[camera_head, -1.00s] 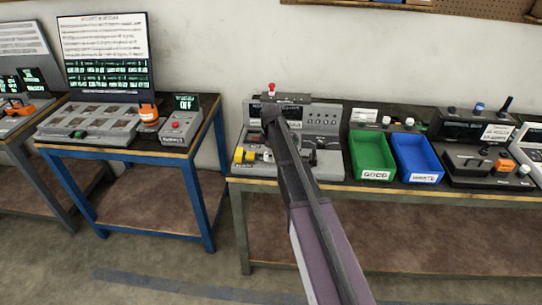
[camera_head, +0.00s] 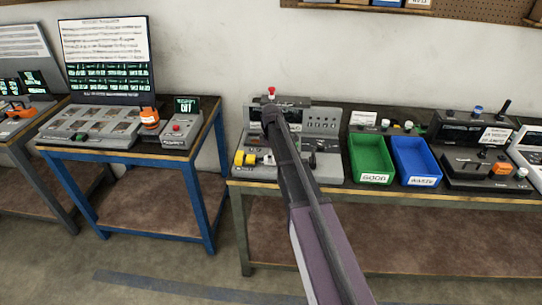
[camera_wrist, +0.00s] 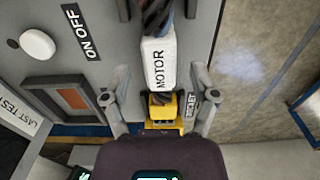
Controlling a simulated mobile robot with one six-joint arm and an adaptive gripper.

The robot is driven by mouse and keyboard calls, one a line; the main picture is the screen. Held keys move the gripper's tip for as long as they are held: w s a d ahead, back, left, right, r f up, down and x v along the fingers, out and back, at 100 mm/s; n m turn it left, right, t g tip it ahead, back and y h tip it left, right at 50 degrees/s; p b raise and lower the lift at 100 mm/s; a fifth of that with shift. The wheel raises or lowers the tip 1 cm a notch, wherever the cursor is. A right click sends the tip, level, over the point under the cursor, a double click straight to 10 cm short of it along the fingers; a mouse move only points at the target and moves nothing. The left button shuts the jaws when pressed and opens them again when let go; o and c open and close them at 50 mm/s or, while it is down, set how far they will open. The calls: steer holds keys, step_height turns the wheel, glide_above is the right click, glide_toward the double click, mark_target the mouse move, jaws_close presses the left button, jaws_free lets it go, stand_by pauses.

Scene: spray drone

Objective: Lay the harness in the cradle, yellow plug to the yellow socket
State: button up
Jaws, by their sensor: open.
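In the wrist view, a white plug body marked MOTOR (camera_wrist: 159,62) lies lengthwise between my fingers, with dark and reddish wires at its upper end. Its lower end meets a yellow part (camera_wrist: 163,107), with more yellow below it; I cannot tell if plug and socket are fully joined. My gripper (camera_wrist: 158,103) is open, with one finger on each side and a gap to the white body. In the head view, the grey test station (camera_head: 328,172) shows yellow pieces (camera_head: 245,158) at its left front. My arm hides much of the station, including most of the harness.
A white button (camera_wrist: 37,43) and an orange-brown switch (camera_wrist: 72,98) sit left of the plug on the grey panel. A green bin (camera_head: 371,178) and a blue bin (camera_head: 416,178) stand to the right on the bench. A blue table (camera_head: 130,153) is apart at left.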

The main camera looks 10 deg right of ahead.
step_height(320, 180, up, 11)
steer(key=p, duration=1)
steer(key=shift+f, duration=0.2)
stand_by(0.4)
steer(key=s+a+m, duration=0.1)
steer(key=s+m, duration=1.3)
steer(key=s, duration=1.4)
steer(key=shift+s+a, duration=0.3)
steer(key=shift+s, duration=0.1)
